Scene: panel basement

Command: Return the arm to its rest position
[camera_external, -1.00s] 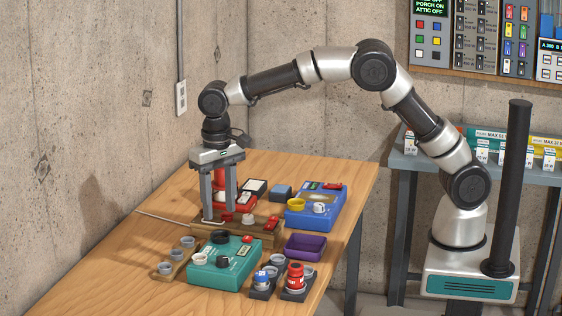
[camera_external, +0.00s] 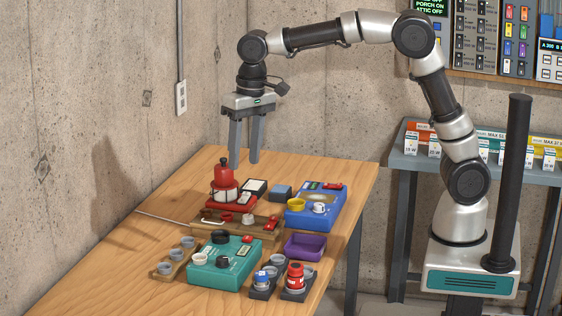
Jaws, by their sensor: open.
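My gripper (camera_external: 244,158) hangs pointing down above the back part of the wooden table (camera_external: 120,270), with its two fingers apart and nothing between them. It is above and slightly right of a red bottle-shaped thing (camera_external: 224,180) with a dark top, which stands upright in a holder on the table. A clear gap shows between the fingertips and the objects on the table. My arm arches from its base at the right over to the table.
A blue device (camera_external: 330,212), a teal device (camera_external: 212,272), a purple tray (camera_external: 305,245) and several small cups and jars crowd the table's middle. Concrete walls (camera_external: 100,80) stand behind and left. A grey shelf (camera_external: 395,160) with labelled boxes stands at the right. The front-left tabletop is clear.

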